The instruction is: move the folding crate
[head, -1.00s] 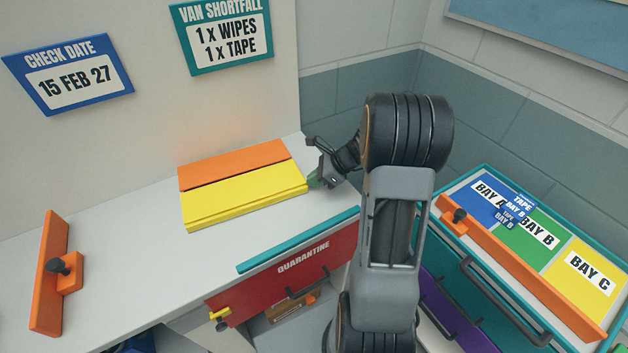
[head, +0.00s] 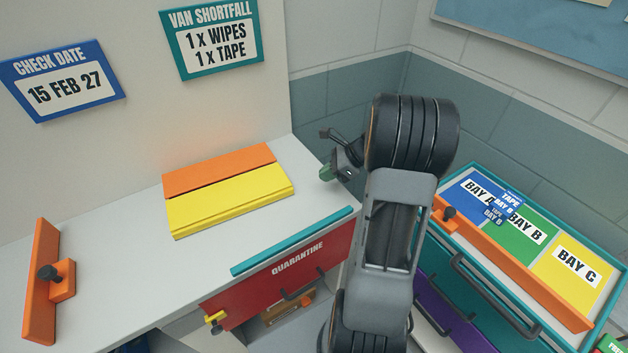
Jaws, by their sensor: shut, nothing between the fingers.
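A flat yellow piece (head: 230,202) with an orange strip (head: 219,169) along its back lies on the white counter. It may be the folding crate folded flat; no upright crate is in view.
A red QUARANTINE drawer (head: 278,270) is below a teal strip (head: 292,240) on the counter's front edge. An orange bar with a knob (head: 48,282) stands at left. A teal bay unit (head: 573,323) stands at right.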

